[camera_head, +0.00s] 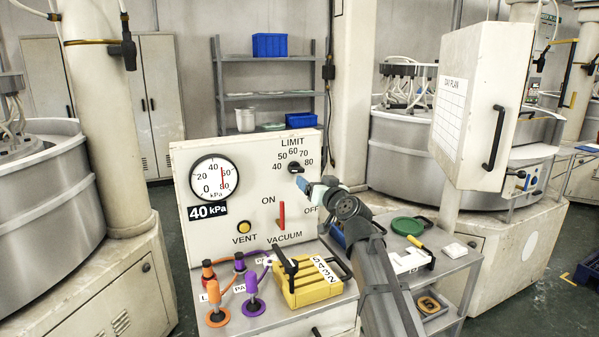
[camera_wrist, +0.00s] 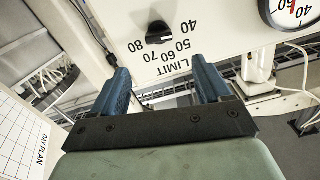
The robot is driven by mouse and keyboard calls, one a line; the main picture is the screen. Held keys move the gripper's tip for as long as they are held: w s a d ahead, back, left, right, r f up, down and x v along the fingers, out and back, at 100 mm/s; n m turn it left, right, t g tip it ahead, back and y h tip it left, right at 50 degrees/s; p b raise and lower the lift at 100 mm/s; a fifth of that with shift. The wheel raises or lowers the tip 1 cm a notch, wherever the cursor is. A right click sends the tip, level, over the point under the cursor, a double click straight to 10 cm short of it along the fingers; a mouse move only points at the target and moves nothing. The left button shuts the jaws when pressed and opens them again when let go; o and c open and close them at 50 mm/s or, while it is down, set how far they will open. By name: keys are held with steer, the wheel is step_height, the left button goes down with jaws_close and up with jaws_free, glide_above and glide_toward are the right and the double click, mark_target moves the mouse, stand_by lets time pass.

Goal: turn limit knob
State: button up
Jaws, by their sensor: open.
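The black limit knob (camera_head: 296,168) sits on the upper right of the cream control panel (camera_head: 185,160), under the word LIMIT and an arc of numbers from 40 to 80. It also shows in the wrist view (camera_wrist: 158,32), where the panel lettering is upside down. I cannot tell surely which number it points at. My gripper (camera_head: 301,184) has blue fingers and is just in front of and below the knob. In the wrist view the fingers (camera_wrist: 161,80) are wide apart with nothing between them, and the knob lies beyond their tips, apparently untouched.
A gauge (camera_head: 218,178), a yellow VENT button (camera_head: 244,227) and a red vacuum lever (camera_head: 282,216) share the panel. Below stand a yellow case (camera_head: 310,283) and orange and purple fittings (camera_head: 252,290). A white cabinet (camera_head: 485,90) stands to the right.

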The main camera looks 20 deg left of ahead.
mark_target(299, 170)
steer(key=x, duration=1.1)
steer(key=shift+w+f, duration=0.1)
steer(key=shift+w, duration=0.05)
steer(key=c, duration=1)
steer(key=shift+c, duration=0.2)
steer(key=shift+m, duration=0.3)
steer(key=m, duration=0.3)
steer(key=shift+m, duration=2)
